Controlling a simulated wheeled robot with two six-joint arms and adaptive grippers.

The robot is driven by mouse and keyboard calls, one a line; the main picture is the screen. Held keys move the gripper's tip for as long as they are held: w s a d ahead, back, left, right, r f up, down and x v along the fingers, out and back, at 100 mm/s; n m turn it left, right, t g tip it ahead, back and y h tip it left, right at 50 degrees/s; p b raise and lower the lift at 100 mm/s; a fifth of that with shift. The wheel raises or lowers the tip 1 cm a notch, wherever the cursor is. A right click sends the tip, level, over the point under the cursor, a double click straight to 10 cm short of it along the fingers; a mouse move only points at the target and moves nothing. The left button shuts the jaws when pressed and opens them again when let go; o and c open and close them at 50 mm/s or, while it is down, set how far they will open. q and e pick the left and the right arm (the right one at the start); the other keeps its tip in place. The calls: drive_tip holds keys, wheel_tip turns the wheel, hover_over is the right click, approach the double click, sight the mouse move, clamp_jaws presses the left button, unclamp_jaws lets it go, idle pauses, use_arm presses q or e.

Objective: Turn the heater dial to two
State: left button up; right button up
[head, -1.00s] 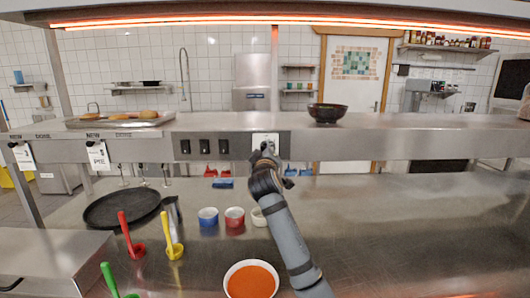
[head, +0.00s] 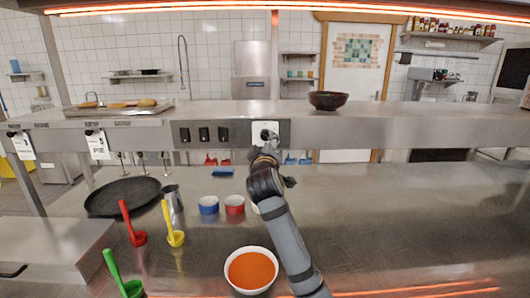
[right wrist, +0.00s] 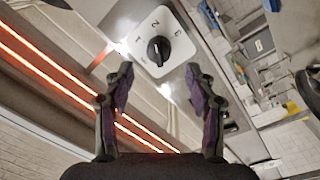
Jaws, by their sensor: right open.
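The heater dial is a black knob (right wrist: 158,50) on a white square plate (right wrist: 145,62) with printed numbers, seen in the right wrist view. The number 2 is printed beyond the knob; I cannot tell for sure which number the knob points at. In the head view the white plate (head: 258,127) is on the front of the steel shelf, partly behind my right gripper (head: 267,142). In the right wrist view my right gripper (right wrist: 159,82) is open and empty, its two fingers apart, with the knob showing beyond and between their tips. My left gripper is not in view.
Black switches (head: 204,134) sit left of the plate. A dark bowl (head: 328,100) stands on the shelf above. Below are a bowl of orange soup (head: 250,270), blue (head: 208,206) and red (head: 235,206) cups, coloured ladles and a black pan (head: 122,196). The counter at right is clear.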

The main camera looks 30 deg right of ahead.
drive_tip(key=v, duration=0.7)
idle(0.3)
